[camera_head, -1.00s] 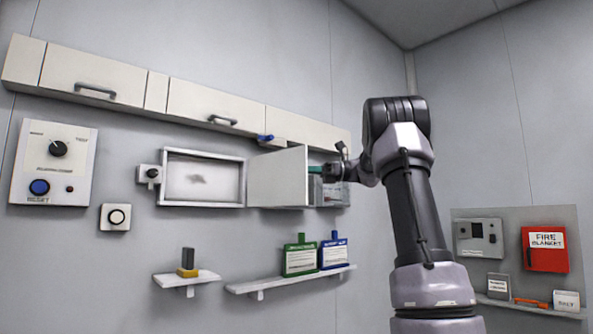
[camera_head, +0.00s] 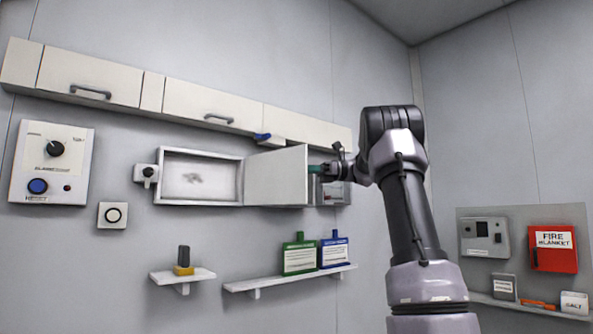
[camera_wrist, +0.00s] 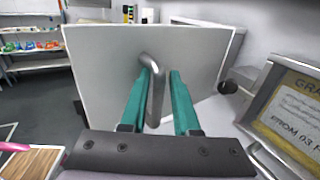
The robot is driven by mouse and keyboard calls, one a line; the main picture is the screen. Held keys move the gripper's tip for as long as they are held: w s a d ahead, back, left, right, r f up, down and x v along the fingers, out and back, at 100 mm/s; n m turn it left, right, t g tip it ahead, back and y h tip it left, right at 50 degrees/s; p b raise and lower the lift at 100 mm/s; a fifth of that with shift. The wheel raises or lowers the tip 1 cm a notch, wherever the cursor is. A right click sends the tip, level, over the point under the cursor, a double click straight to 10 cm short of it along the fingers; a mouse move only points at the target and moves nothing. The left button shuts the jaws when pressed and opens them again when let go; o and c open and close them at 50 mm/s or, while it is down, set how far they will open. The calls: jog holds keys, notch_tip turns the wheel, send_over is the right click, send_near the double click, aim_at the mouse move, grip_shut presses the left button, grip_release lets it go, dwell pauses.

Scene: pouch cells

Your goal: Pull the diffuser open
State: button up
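A white hinged panel (camera_head: 276,176), which appears to be the diffuser, stands swung out from the right side of a shallow wall box (camera_head: 200,203). The box's inside shows a dark smudge. In the wrist view the panel (camera_wrist: 95,70) fills the middle, with a grey bar handle (camera_wrist: 152,85) on it. My gripper (camera_head: 318,169) is at the panel's far side in the head view. In the wrist view my gripper's teal fingers (camera_wrist: 162,72) straddle the handle. The left finger is close to or touching it; a gap shows before the right finger.
Drawers with handles (camera_head: 90,92) run above the box. A grey-framed labelled unit (camera_wrist: 285,110) lies close right of my gripper. Open floor shows at left in the wrist view.

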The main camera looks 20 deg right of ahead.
jog(key=shift+d, duration=0.1)
jog(key=d, duration=1)
jog(key=shift+s+d, duration=0.3)
jog(key=shift+s, duration=0.15)
